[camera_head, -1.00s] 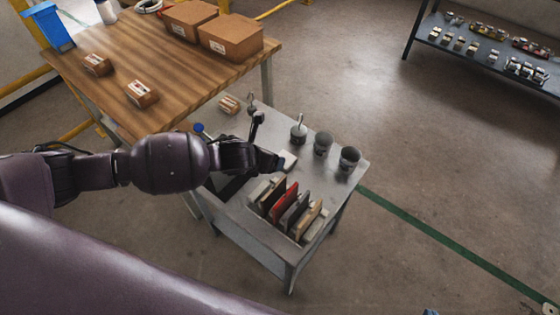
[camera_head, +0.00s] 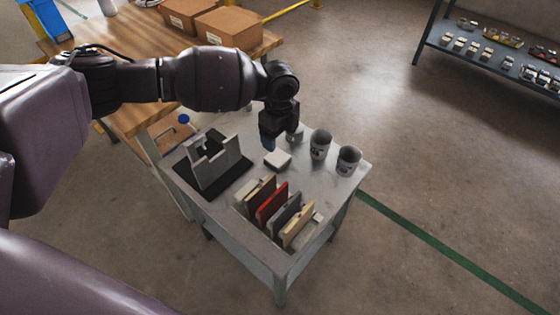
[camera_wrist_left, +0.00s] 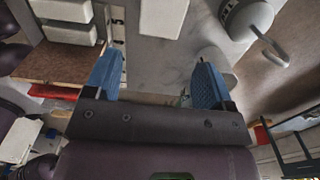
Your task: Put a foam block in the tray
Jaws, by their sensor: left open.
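A small white block, likely the foam block (camera_head: 277,158), lies flat on the grey metal cart (camera_head: 318,180). In the left wrist view a white block (camera_wrist_left: 163,18) shows beyond the fingers, between them. My left gripper (camera_head: 270,143) points down just behind the block in the head view, apart from it as far as I can see. Its blue fingertips (camera_wrist_left: 155,82) are wide apart with nothing between them. I cannot clearly pick out a tray on the cart. My right gripper is not in view.
A row of upright tiles, one red (camera_head: 271,203), stands at the cart's front. A grey fixture (camera_head: 213,162) sits on a black mat at left. Cardboard boxes (camera_head: 228,27) rest on the wooden table.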

